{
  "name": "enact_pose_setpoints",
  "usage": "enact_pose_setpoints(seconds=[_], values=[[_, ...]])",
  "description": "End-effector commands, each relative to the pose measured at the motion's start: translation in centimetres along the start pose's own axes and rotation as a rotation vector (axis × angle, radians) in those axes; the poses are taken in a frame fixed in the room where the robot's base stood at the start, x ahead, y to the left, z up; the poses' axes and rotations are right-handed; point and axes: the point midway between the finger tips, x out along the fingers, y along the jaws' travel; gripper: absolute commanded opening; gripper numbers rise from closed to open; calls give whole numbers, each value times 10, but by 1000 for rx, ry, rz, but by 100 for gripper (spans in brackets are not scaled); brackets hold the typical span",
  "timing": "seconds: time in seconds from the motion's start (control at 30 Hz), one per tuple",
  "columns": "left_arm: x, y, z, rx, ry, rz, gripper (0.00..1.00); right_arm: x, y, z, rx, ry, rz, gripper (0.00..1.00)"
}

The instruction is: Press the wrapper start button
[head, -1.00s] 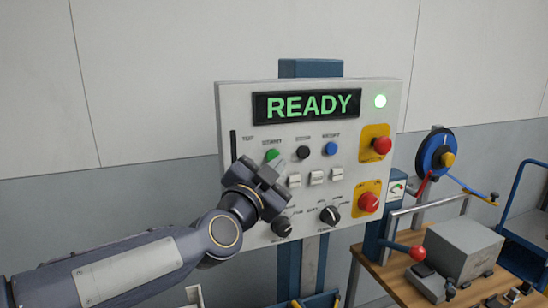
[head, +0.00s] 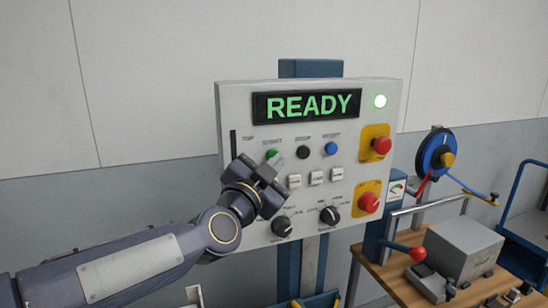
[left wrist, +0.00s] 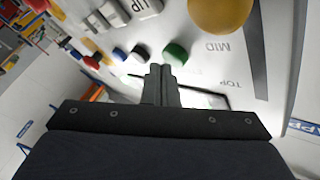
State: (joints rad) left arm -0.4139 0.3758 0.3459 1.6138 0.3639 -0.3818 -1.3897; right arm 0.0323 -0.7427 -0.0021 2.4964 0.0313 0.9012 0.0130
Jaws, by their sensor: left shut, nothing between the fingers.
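The green start button (head: 271,154) sits at the left of the upper button row on the light grey control panel (head: 225,105). It also shows in the left wrist view (left wrist: 176,53), just beyond and slightly right of the fingertips. My left gripper (head: 277,162) is shut and empty, its tips at the lower edge of the green button. In the left wrist view the shut fingers (left wrist: 160,72) point at the panel. I cannot tell whether they touch the button. My right gripper is not in view.
A black button (head: 303,152) and a blue button (head: 331,149) sit right of the green one. White switches (head: 316,178) and black knobs (head: 330,214) lie below. Red emergency buttons (head: 382,145) are at the right. A wooden bench (head: 390,279) stands at the lower right.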

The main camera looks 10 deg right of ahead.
Motion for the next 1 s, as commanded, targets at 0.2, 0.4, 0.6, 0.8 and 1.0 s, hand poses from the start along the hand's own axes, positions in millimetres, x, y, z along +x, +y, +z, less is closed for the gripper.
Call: enact_pose_setpoints(seconds=[0.2,0.4,0.6,0.8,1.0], values=[[0,0,0,0,0,0,0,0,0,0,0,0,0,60],[2,-2,2,0,0,0,0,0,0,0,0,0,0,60],[4,-3,3,0,0,0,0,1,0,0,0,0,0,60],[6,-4,4,0,-1,0,0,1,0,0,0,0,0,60],[7,-6,6,0,-1,-1,0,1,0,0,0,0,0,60]])
